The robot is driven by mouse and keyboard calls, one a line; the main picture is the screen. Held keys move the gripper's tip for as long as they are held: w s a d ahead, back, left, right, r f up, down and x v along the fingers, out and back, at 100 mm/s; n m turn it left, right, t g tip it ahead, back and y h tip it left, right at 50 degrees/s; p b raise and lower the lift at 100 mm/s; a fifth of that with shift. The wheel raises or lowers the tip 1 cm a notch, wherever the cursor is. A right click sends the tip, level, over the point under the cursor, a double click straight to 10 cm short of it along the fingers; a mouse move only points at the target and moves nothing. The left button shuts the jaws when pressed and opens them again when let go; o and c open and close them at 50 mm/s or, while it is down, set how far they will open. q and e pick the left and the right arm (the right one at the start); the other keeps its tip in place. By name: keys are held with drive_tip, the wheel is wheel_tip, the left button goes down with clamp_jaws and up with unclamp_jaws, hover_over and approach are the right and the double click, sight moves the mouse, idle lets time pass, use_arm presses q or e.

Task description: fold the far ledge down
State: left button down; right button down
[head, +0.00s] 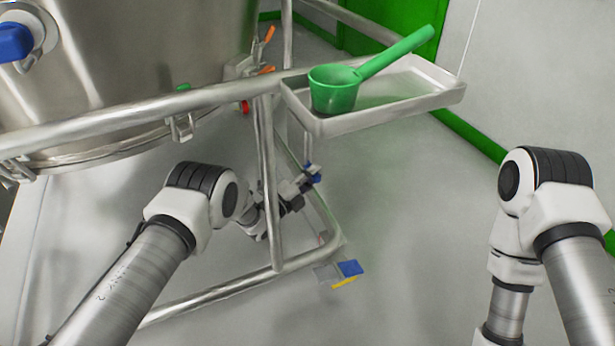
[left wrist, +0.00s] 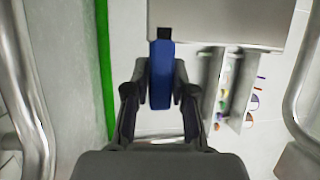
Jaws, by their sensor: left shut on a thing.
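A blue tab (left wrist: 161,75) sits between the two fingers of my left gripper (left wrist: 160,88) in the left wrist view. The tab joins the edge of a flat grey plate (left wrist: 225,20), which looks like the far ledge. In the head view my left gripper (head: 305,186) is shut on the blue tab (head: 314,172), low behind the upright of the steel frame. The ledge plate is hard to make out there. A second blue tab (head: 350,268) with a yellow strip shows lower and nearer, by the frame's foot. My right gripper is out of view.
A steel tray (head: 425,97) holding a green scoop (head: 335,90) stands out above my left gripper. Steel rails (head: 215,290) run around the left arm, and a large steel vessel (head: 130,60) is at the left. The floor (head: 420,220) at the right is clear.

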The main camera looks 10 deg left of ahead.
use_arm(q)
drive_tip(key=shift+w+d+r, duration=0.15)
drive_tip(key=shift+d, duration=0.05)
drive_tip(key=c, duration=1.1)
unclamp_jaws()
drive_tip(key=shift+o, duration=0.5)
drive_tip(key=shift+d, duration=0.2)
drive_tip(key=shift+a, duration=0.1)
drive_tip(key=v, duration=1.1)
drive_tip(key=shift+s+a, duration=0.25)
drive_tip(key=shift+s, duration=0.1)
drive_tip(key=shift+f, duration=0.2)
